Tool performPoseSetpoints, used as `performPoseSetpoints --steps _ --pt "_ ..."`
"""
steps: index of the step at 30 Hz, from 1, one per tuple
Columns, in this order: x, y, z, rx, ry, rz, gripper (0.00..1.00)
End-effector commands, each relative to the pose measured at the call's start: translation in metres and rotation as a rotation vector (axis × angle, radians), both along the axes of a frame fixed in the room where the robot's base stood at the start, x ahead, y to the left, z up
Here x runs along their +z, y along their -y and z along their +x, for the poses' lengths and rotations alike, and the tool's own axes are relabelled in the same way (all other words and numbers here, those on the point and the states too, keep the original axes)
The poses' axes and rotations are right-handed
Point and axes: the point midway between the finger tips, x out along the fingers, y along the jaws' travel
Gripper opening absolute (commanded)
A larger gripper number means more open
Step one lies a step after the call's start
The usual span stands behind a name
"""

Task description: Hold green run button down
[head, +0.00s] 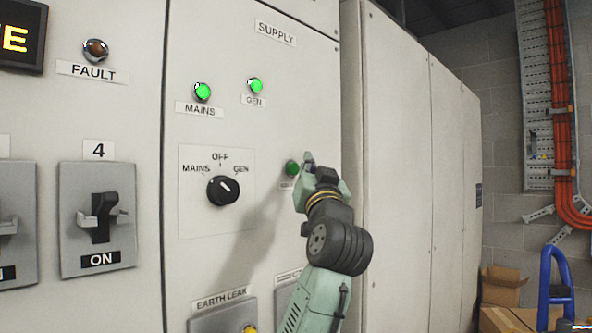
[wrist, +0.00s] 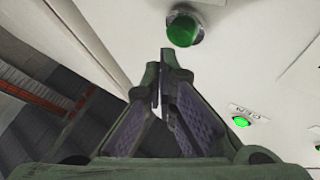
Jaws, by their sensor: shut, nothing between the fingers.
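The green run button (head: 291,168) sits on the SUPPLY panel, right of the rotary switch; a small label under it is partly hidden and unreadable. In the wrist view the green button (wrist: 182,30) stands in a dark collar at the top. My gripper (head: 308,160) is just right of the button in the head view. In the wrist view my gripper's fingertips (wrist: 166,60) are together and empty, just below the button's picture. They look apart from its face; the exact gap in depth cannot be told.
The rotary switch (head: 223,190) has its mark towards GEN. The MAINS lamp (head: 202,91) and GEN lamp (head: 255,85) are bright green. A breaker switch (head: 101,217) marked 4 reads ON. Cardboard boxes (head: 503,290) and a blue hand truck (head: 546,285) stand at the far right.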

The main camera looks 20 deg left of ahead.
Motion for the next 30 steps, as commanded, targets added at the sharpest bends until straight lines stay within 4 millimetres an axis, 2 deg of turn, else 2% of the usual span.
performPoseSetpoints --steps 22,30 --pt "0.0001 -0.0002 0.0001 0.0 0.0 0.0 0.0" --pt "0.0 -0.0076 0.003 0.0 -0.001 -0.001 0.0"
